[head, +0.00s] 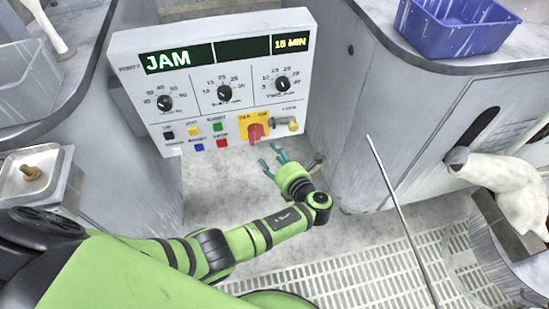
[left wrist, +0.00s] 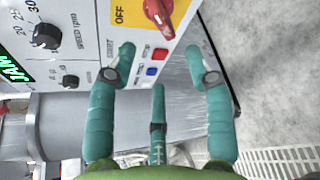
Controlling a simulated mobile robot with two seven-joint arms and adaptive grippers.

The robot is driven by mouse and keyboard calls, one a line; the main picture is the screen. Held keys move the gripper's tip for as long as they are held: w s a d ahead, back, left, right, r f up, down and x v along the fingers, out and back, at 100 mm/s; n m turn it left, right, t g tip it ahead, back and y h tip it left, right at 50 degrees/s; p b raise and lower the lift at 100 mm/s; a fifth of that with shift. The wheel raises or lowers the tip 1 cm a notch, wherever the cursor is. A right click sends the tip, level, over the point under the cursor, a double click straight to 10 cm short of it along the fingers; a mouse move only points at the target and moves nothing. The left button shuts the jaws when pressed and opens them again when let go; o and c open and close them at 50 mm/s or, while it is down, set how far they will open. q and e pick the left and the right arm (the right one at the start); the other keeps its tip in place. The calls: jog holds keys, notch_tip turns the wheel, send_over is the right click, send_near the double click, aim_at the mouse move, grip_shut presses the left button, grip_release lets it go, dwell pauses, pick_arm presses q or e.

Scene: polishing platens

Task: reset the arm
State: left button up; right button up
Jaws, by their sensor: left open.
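My left gripper (head: 272,157) has teal fingers on a lime-green arm. It is open and empty, just below and in front of the control panel's lower right part. In the left wrist view the spread fingers (left wrist: 165,62) point toward the panel, apart from each other with nothing between them. The white control panel (head: 215,108) shows "JAM" and "15 MIN" on its displays. It has three black dials, small coloured buttons (head: 217,127) and a red rotary switch (head: 256,132) on a yellow plate, marked OFF in the left wrist view. My right gripper is not in view.
A grey cabinet stands right of the panel, with a blue bin (head: 455,27) on its top. A thin rod (head: 400,215) slants across the right side. A white tray (head: 55,163) with a brass-coloured knob is at the left. Bare floor and a white grating (head: 345,277) lie below.

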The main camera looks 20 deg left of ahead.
pick_arm(q)
jog(key=shift+s+d, duration=0.1)
jog(key=shift+s, duration=0.05)
dwell(0.4)
jog(key=s+a+f+n+g+h+p, duration=0.2)
jog(key=s+f+n+g+h+p, duration=0.4)
jog(key=s+f+n, duration=1.3)
jog(key=s+a+f+n+g+h, duration=0.1)
jog(key=s+f+n+h, duration=0.1)
jog(key=s+f+n, duration=0.2)
jog(key=s+a+f+n+g+h, duration=0.1)
jog(key=s+f+n+h, duration=0.2)
jog(key=s+n, duration=0.7)
jog(key=s+f, duration=0.2)
jog(key=s, duration=0.9)
jog(key=shift+h, duration=0.3)
jog(key=shift+w, duration=0.1)
